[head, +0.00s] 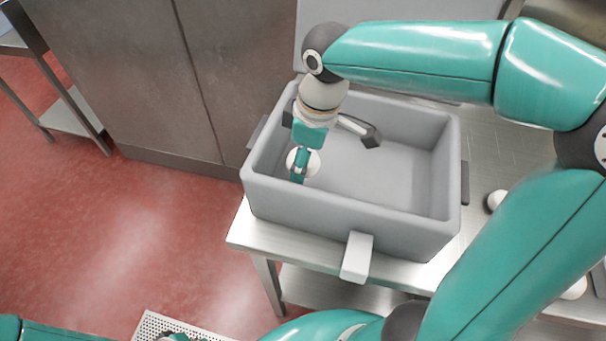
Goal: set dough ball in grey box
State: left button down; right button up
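The grey box (345,209) stands open on a steel table. A pale dough ball (314,164) is inside it, near its left wall. My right gripper (300,168) reaches down into the box and appears shut on the dough ball. One teal finger crosses the ball's near face; the far finger is hidden. I cannot tell whether the ball touches the box floor. Part of my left arm shows at the bottom left edge, and its gripper is not clearly in view.
The steel table (240,231) carries the box near its left edge. White round objects lie right of the box (495,200) and near the right edge (574,290), partly behind my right arm. A perforated tray (152,325) shows at the bottom. Red floor lies open to the left.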

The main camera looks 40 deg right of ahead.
aim_at(315, 160)
jog(key=shift+s+f, duration=0.1)
jog(key=shift+f, duration=2.4)
jog(key=shift+f+b, duration=0.2)
jog(key=shift+b, duration=0.1)
jog(key=o, duration=1.2)
jog(key=shift+r, duration=0.1)
jog(key=r, duration=0.4)
jog(key=s+r+p, duration=0.1)
jog(key=r, duration=0.3)
jog(key=d+r, duration=0.1)
jog(key=r, duration=0.3)
jog(key=shift+s, duration=0.25)
